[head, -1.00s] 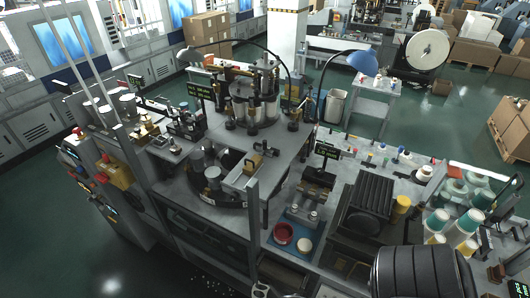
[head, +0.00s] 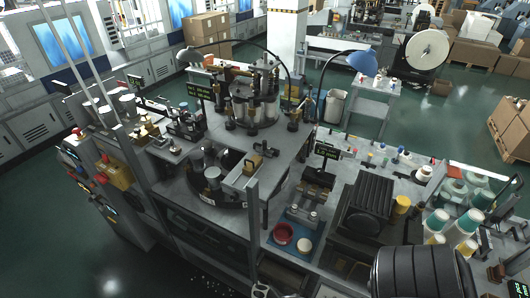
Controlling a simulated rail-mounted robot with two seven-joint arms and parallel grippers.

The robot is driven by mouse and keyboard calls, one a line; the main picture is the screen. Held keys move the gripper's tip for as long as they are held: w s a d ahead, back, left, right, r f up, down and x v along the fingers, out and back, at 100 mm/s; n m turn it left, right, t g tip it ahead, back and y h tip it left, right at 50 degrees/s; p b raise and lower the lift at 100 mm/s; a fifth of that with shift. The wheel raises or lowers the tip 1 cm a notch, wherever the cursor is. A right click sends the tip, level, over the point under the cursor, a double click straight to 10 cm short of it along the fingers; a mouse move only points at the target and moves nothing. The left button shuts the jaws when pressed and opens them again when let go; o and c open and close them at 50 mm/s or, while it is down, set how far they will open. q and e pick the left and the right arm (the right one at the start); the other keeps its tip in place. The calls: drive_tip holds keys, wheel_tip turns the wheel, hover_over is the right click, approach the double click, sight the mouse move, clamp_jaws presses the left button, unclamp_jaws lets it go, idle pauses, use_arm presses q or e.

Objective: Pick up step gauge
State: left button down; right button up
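I cannot pick out the step gauge with certainty at this size. Small metal pieces (head: 303,215) stand on a blue mat (head: 286,216) at the middle of the bench, behind a red round dish (head: 283,233) and a pale round dish (head: 304,245). A small brass-coloured piece (head: 253,163) sits on the machine table to the left. Neither gripper can be made out in the head view, so no hold on anything shows.
A forming machine with metal cylinders (head: 254,100) stands at the back of the bench. A black ribbed case (head: 366,208) and a yellow cylinder (head: 402,204) crowd the right. Tall stacked cups (head: 468,221) stand farther right.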

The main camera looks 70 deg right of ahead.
use_arm(q)
drive_tip(key=shift+d, duration=0.1)
drive_tip(key=c, duration=1.3)
unclamp_jaws()
drive_tip(key=o, duration=0.4)
drive_tip(key=shift+a, duration=0.2)
